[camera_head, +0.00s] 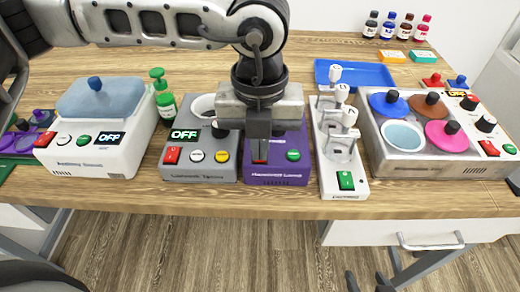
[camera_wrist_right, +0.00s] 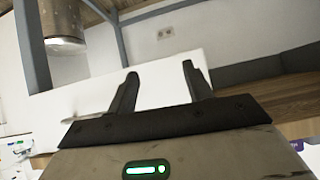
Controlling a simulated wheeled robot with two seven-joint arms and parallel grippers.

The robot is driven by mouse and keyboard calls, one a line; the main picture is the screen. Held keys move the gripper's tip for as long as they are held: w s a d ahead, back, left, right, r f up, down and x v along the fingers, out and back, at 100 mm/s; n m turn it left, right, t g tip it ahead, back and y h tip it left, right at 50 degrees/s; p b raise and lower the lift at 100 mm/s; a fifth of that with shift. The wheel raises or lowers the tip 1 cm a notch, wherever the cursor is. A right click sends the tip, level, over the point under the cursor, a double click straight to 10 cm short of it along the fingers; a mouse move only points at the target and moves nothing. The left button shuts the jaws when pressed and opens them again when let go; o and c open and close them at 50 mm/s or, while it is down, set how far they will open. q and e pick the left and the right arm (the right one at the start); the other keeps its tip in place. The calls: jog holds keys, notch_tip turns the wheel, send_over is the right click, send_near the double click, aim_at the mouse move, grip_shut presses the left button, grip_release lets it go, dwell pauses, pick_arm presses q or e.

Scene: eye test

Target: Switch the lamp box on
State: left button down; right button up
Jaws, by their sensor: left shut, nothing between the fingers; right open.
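No box in the head view has a label that I can read as the lamp box. A purple box (camera_head: 290,172) stands at the front middle. My left gripper (camera_head: 260,155) is shut and empty, pointing down over its front left, where a red switch (camera_head: 260,151) partly shows. My gripper and arm hide most of this box's top. My right gripper (camera_wrist_right: 160,85) is open and empty in the right wrist view, away from the boxes.
A white box with a blue lid (camera_head: 100,98) and an OFF display stands left, a green pump bottle (camera_head: 163,95) beside it. Right are a white stand (camera_head: 330,185) with a green switch and a unit with coloured discs (camera_head: 400,135). A blue tray (camera_head: 355,72) lies behind.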

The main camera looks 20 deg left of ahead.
pick_arm(q)
jog(key=shift+f+b, duration=0.75)
jog(key=shift+r, duration=0.1)
notch_tip(320, 180, up, 7)
jog(key=p, duration=0.3)
dwell(0.6)
dwell(0.4)
